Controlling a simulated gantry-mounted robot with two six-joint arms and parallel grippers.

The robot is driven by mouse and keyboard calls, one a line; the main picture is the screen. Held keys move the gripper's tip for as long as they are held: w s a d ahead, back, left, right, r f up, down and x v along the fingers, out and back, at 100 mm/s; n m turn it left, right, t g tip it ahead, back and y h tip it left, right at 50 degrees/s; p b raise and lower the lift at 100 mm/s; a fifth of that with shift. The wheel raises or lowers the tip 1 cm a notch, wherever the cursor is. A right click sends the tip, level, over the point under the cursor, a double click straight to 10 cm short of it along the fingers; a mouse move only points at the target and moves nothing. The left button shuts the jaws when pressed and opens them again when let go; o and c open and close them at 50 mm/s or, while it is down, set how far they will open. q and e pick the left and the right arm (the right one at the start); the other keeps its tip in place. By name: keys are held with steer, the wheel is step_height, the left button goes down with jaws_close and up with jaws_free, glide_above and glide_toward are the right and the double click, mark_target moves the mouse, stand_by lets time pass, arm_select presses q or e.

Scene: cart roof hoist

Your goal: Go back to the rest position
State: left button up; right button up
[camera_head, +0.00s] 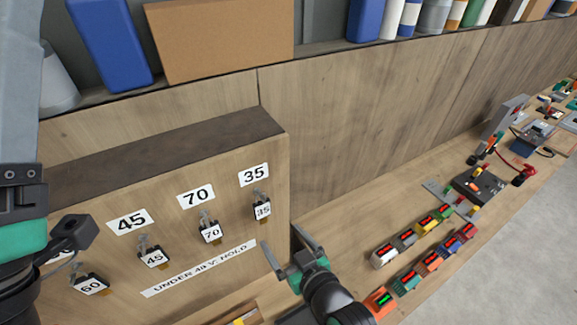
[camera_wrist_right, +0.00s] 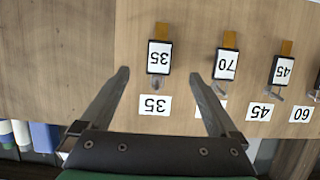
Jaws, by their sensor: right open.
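My right gripper (camera_head: 282,238) is open and empty, in front of the lower right of the wooden key board (camera_head: 200,250). In the right wrist view its two fingers (camera_wrist_right: 158,74) are spread, with the black tag marked 35 (camera_wrist_right: 159,56) seen between their tips, not gripped. The 35 tag (camera_head: 262,211), 70 tag (camera_head: 210,232) and 45 tag (camera_head: 154,258) hang on hooks below labels with the same numbers. A 60 tag (camera_head: 91,285) hangs at the lower left. My left arm crosses the left edge in the head view; its fingers do not show.
Toy-like coloured blocks (camera_head: 430,260) stand in rows on the workbench to the right. A black device (camera_head: 478,186) with a red clamp lies beyond them. A shelf at the back holds a cardboard box (camera_head: 220,40), blue bins (camera_head: 108,45) and several bottles.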

steer(key=w+d+r+m+t+h, duration=0.1)
steer(key=d+r+t, duration=0.4)
steer(key=r, duration=0.9)
steer(key=w+d+r+m+t+h, duration=0.1)
steer(key=d+r+t, duration=0.2)
steer(key=d+r, duration=0.75)
steer(key=s+d+r+m+t+h, duration=0.1)
steer(key=s+d+r+t, duration=0.1)
steer(key=s+r, duration=0.5)
steer(key=s+d+r+m+t+h, duration=0.2)
steer(key=s+r+t, duration=0.3)
steer(key=r, duration=1)
steer(key=s, duration=0.3)
steer(key=shift+d, duration=0.15)
